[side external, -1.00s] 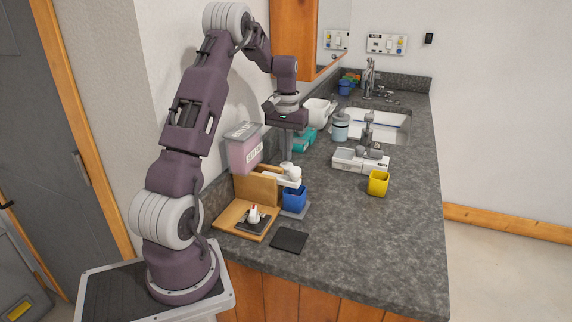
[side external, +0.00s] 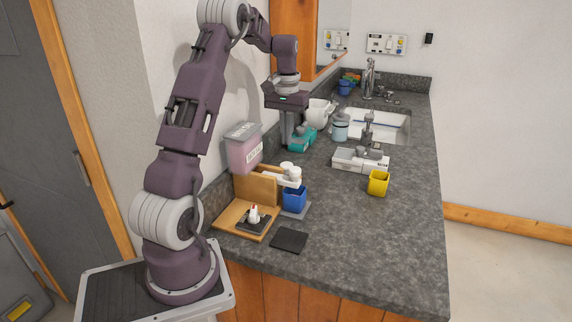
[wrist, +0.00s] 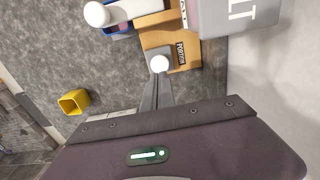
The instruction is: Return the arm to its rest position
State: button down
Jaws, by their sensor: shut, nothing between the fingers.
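My gripper (side external: 287,140) hangs pointing down over the back part of the counter, near the wall. It is shut and empty, and in the side view it is in front of a teal object (side external: 302,138). In the wrist view my gripper's fingers (wrist: 158,75) are together, with a white round top just past their tips. That top looks apart from them, though the overlap hides the exact gap. The arm is raised and bent at the elbow.
A wooden stand (side external: 232,218), blue cup (side external: 294,199) and black pad (side external: 289,240) are nearer. A yellow cup (side external: 378,183), white device (side external: 350,160) and sink (side external: 385,122) are to the right. The front right counter is clear.

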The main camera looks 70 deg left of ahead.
jog(key=s+d+r+m+t, duration=0.1)
jog(key=s+d+r+m, duration=0.1)
jog(key=d+r, duration=0.65)
jog(key=s+d+r+m+t, duration=0.1)
jog(key=d+r+m+t, duration=0.15)
jog(key=d, duration=1.15)
jog(key=s+d+f+m+t, duration=0.1)
jog(key=s+d+m, duration=0.3)
jog(key=s+d, duration=0.8)
jog(key=s+t, duration=0.1)
jog(key=s, duration=0.2)
jog(key=shift+d+f, duration=0.3)
jog(key=shift+a+m, duration=0.1)
jog(key=shift+m, duration=0.25)
